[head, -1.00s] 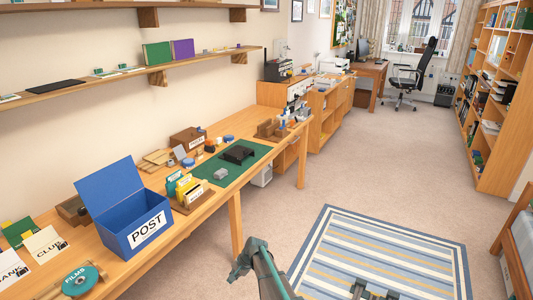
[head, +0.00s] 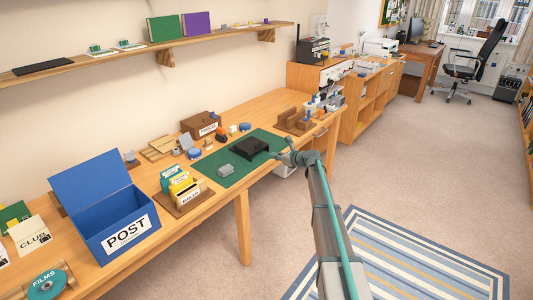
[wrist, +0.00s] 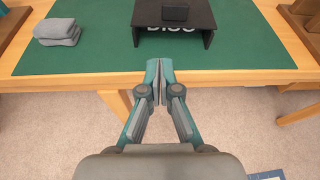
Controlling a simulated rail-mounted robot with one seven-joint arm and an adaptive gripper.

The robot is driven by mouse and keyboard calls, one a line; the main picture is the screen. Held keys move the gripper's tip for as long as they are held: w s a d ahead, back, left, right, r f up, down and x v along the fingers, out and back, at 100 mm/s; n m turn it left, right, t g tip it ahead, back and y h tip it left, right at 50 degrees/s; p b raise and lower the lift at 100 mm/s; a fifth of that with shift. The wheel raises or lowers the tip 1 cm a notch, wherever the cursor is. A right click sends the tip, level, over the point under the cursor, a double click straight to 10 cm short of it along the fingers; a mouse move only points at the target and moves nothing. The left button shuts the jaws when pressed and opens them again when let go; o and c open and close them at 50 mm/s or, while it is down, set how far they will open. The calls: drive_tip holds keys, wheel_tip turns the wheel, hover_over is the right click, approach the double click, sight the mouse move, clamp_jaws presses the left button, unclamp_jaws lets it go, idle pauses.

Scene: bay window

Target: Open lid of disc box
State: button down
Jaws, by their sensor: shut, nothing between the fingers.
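The disc box (head: 248,149) is black and stands on the green mat on the workbench. In the wrist view the black box (wrist: 196,20) is at the top centre, with white lettering on its front and a dark block-like part on top. The lettering is partly hidden by its overhanging top, and the far side is out of the picture. My gripper (wrist: 159,70) is shut and empty, in front of the box near the mat's front edge, apart from it. In the head view my gripper (head: 274,155) shows just right of the box.
A grey lump (wrist: 58,31) lies on the green mat (wrist: 100,65) left of the box. A brown wooden holder (head: 296,120) stands to the right. The blue POST box (head: 115,215) and a card file (head: 183,190) are farther left.

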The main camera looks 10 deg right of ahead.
sight(261, 160)
drive_tip(key=shift+m, duration=0.4)
drive_tip(key=p+x, duration=0.1)
drive_tip(key=x, duration=0.9)
drive_tip(key=shift+f+p, duration=0.1)
drive_tip(key=shift+p, duration=0.3)
